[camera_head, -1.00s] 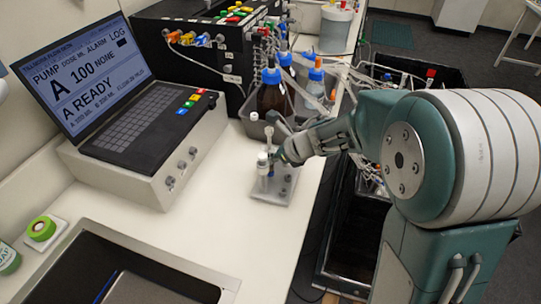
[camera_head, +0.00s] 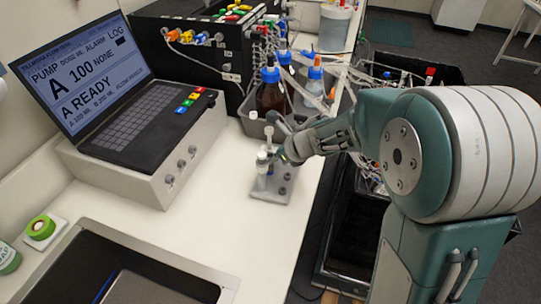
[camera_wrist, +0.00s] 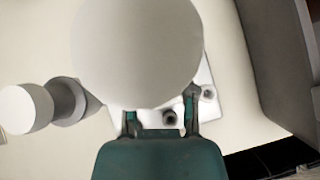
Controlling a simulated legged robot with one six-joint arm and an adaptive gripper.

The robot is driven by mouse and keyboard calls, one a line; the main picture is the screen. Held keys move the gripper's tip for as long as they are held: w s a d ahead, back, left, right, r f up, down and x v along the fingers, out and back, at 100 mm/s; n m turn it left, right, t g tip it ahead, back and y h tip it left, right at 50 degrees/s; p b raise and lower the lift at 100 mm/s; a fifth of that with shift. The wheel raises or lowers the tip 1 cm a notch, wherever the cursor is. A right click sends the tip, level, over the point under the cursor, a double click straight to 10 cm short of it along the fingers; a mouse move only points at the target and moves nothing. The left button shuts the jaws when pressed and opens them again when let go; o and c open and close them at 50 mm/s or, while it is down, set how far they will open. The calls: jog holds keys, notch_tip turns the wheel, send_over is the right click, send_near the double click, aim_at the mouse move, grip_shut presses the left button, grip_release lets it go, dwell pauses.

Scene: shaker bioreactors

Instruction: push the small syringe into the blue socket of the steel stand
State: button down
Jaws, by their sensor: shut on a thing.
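The steel stand (camera_head: 270,195) is a small grey plate on the white bench, left of my arm. My gripper (camera_head: 285,150) is over the stand, shut on the small syringe (camera_head: 268,133), whose pale top shows above the fingers. In the wrist view, a large white disc (camera_wrist: 138,50), apparently the syringe's top, fills the upper middle and hides much of the stand. The gripper fingers (camera_wrist: 160,117) show below it. A second white-topped upright part (camera_head: 262,158) stands at the stand's left.
A laptop-like pump console (camera_head: 130,120) stands to the left. Behind the stand are blue-capped bottles (camera_head: 270,95) in a grey tray (camera_head: 252,124) and a black unit with tubing (camera_head: 205,50). The bench edge lies just right of the stand.

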jog(key=shift+f, duration=0.2)
jog(key=shift+c, duration=1.7)
grip_release()
jog(key=shift+r, duration=0.15)
